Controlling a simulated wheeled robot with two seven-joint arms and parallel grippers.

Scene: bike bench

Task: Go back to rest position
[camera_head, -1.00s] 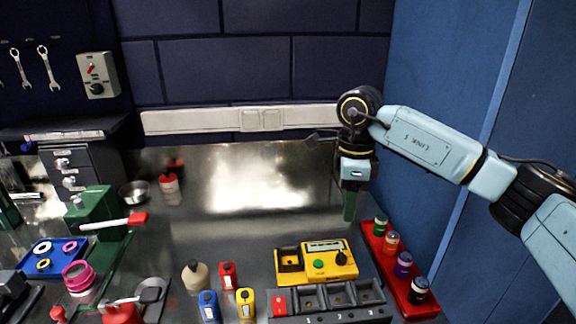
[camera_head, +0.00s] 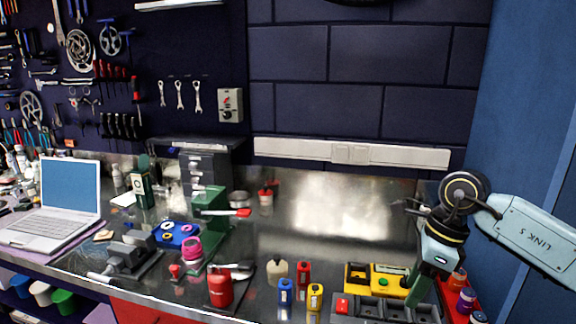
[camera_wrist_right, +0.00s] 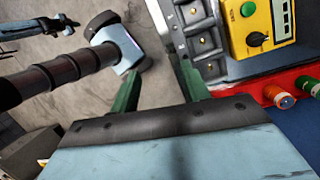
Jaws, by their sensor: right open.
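My right gripper (camera_head: 415,290) hangs at the lower right of the head view, its green fingers pointing down in front of the yellow tester and the grey tray. In the right wrist view the right gripper (camera_wrist_right: 160,88) has its two green fingers apart, with nothing between them. The floor shows beyond the fingers, and part of a pale-blue and dark arm of mine is at the upper left. My left gripper is not seen in the head view.
The yellow tester (camera_head: 389,279) and the grey compartment tray (camera_head: 372,310) are close to the right gripper. A red rack (camera_head: 460,313) of small bottles is at the right. Small bottles (camera_head: 304,272), a green vise (camera_head: 210,212) and a laptop (camera_head: 66,195) stand farther left.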

